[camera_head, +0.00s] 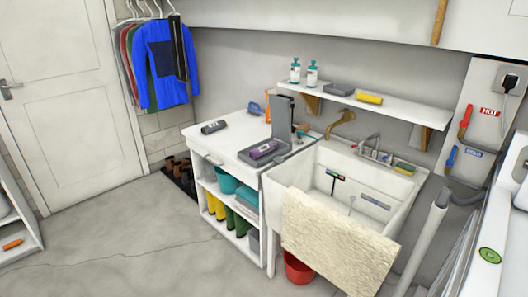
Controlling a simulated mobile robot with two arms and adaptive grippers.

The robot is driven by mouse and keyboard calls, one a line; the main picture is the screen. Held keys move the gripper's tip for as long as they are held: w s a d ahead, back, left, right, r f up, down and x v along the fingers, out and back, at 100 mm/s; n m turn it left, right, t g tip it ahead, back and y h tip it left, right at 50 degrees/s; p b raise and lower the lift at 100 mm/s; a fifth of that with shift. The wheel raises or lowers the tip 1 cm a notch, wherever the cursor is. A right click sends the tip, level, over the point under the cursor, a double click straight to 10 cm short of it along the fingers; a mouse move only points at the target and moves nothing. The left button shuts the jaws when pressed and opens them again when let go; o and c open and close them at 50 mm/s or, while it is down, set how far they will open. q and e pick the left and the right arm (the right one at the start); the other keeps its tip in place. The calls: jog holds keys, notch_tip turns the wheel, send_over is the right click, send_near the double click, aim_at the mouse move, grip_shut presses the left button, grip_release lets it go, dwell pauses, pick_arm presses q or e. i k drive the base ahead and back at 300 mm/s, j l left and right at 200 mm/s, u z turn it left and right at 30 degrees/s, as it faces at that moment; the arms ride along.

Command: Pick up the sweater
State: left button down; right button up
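A bright blue long-sleeved garment (160,62), which looks like the sweater, hangs at the upper left beside the door. Its sleeves hang down on both sides. Other clothes, including a red one and a green one, hang close behind it and are mostly hidden. A dark narrow strip of cloth (178,48) hangs against its right side. Neither of my grippers shows in this view.
A white door (70,95) stands at the left. Boots (180,170) sit on a dark mat below the clothes. A white counter (222,142) with shelves and a sink (330,165) draped with a cream towel (335,240) stand ahead.

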aim_at(256, 153)
jog(key=z, duration=0.3)
jog(key=i+j+z, duration=0.6)
jog(key=j+z, duration=0.15)
jog(key=z, duration=0.15)
